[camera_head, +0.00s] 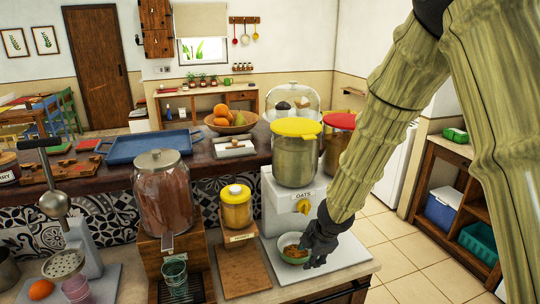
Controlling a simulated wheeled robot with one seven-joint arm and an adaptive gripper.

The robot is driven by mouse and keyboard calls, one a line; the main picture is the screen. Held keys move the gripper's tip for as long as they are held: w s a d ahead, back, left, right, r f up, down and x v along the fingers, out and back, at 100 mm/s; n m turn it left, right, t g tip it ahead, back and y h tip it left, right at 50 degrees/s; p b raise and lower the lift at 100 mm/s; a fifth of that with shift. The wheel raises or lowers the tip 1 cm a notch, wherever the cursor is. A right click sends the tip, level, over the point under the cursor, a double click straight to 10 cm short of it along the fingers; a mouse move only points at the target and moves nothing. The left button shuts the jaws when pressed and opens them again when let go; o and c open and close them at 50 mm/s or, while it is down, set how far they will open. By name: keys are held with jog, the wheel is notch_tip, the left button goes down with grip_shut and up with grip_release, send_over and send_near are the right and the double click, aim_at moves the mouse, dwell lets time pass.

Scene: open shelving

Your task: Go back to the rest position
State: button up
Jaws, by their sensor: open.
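My gripper (312,257) is low at the right end of the counter, at the right rim of a small green-white bowl (287,261). The gripper covers part of the bowl's right side. It is open, though the fingers are dark and small, and I cannot tell whether they touch the rim. The bowl holds golden-brown bits and stands on a pale board (345,252) below the oats dispenser (297,160). My arm comes down from the top right.
A yellow-lidded jar (237,212), a large glass drink dispenser (163,200) and a citrus press (70,235) stand to the left. A red-lidded container (338,135) is close behind my arm. Open shelving (450,155) stands at the right, with bare floor between.

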jog(key=s+f+m+g+y, duration=0.1)
jog(key=s+f+m+g, duration=0.2)
jog(key=s+f+m, duration=1.4)
jog(key=s+d+f+m+h, duration=0.1)
jog(key=s+d+f, duration=0.2)
jog(key=s+f, duration=0.4)
jog(key=s+d+f+m+g+h+b, duration=0.1)
jog(key=s+d+f, duration=0.3)
jog(key=s, duration=1.1)
notch_tip(320, 180, down, 4)
jog(key=shift+d+r+m+h, duration=0.15)
jog(key=shift+d+m+h, duration=0.15)
jog(key=shift+m, duration=0.5)
